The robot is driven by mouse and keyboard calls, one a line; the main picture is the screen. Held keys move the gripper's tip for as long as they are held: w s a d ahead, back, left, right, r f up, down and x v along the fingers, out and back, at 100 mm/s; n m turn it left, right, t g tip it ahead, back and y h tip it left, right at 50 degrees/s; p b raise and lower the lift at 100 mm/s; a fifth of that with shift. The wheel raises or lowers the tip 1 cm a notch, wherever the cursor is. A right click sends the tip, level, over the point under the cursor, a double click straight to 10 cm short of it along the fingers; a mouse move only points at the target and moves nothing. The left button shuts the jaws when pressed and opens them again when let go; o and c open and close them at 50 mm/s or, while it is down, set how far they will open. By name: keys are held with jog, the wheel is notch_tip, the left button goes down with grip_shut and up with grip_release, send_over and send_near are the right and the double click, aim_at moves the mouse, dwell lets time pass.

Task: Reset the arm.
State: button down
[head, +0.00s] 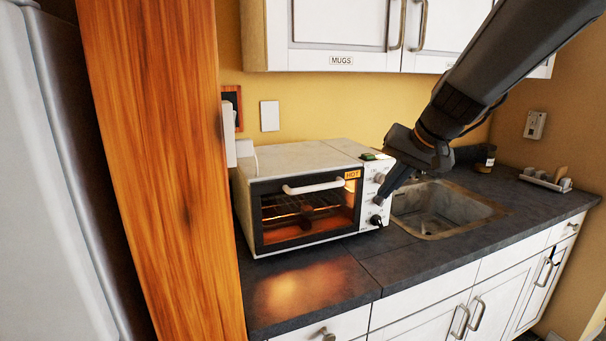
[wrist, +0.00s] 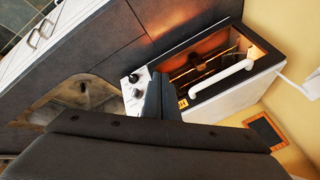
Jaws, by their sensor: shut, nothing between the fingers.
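My arm reaches in from the top right of the head view. My gripper (head: 379,199) is shut and empty, pointing down just in front of the knob panel of the toaster oven (head: 305,156). In the wrist view, the shut fingers of my gripper (wrist: 160,88) show in front of the same panel, beside the knobs (wrist: 138,84). I cannot tell whether the fingertips touch a knob. The oven's door is closed, its inside glows orange, and a HOT label (head: 352,174) is on its front.
A sink (head: 440,212) lies right of the oven in the dark counter (head: 372,262). Wall cabinets (head: 345,30) labelled MUGS hang above, close to my arm. A wooden panel (head: 165,150) stands at left. A dark jar (head: 486,160) and a small rack (head: 545,180) stand at right. Counter before the oven is clear.

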jog(key=s+f+n+g+h, duration=0.3)
jog(key=s+f+g, duration=0.1)
jog(key=s+f, duration=1.5)
jog(key=shift+s+d+f+g, duration=0.2)
jog(key=shift+s+f+g, duration=0.2)
jog(key=shift+s, duration=0.7)
